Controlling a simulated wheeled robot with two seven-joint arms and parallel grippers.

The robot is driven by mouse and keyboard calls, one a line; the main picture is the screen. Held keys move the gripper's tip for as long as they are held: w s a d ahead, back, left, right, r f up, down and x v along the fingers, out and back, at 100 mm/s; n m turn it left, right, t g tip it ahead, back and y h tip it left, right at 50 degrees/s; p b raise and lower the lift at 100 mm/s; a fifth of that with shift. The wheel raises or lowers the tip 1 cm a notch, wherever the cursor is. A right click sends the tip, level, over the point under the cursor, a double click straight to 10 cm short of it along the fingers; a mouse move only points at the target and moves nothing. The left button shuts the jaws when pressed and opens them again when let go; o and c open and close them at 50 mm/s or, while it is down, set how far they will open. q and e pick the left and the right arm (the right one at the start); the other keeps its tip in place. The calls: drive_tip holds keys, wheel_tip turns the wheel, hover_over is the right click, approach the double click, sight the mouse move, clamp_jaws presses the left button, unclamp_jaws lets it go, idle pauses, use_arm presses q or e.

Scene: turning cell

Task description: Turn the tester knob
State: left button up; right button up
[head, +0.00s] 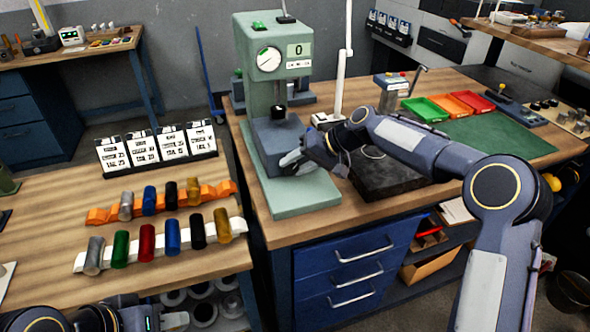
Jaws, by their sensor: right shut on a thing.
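The tester (247,75) is a pale green machine with a round dial, a small display reading 0 and a grey block low on its column. It stands on the wooden workbench. My right gripper (291,159) reaches in from the right, low at the front of the tester above its base plate. It is shut on what appears to be the tester knob, which the fingers and wrist hide.
A dark stone block (385,178) lies right of the tester under my right arm. A left bench holds an orange rack (100,215) and a white rack (80,262) of coloured cylinders, with cards behind.

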drive_tip(key=y+b, duration=0.2)
drive_tip(key=f+m+y+b, duration=0.1)
drive_tip(key=b, duration=0.1)
drive_tip(key=shift+w+d+y, duration=0.15)
drive_tip(key=shift+d+y, duration=0.1)
drive_tip(key=shift+y, duration=0.05)
drive_tip(key=shift+m+g+y+b, duration=0.3)
drive_tip(key=shift+y+b, duration=0.55)
drive_tip(key=shift+y, duration=0.15)
drive_tip(key=shift+r, duration=0.1)
drive_tip(key=o, duration=0.9)
drive_tip(key=shift+o, duration=0.2)
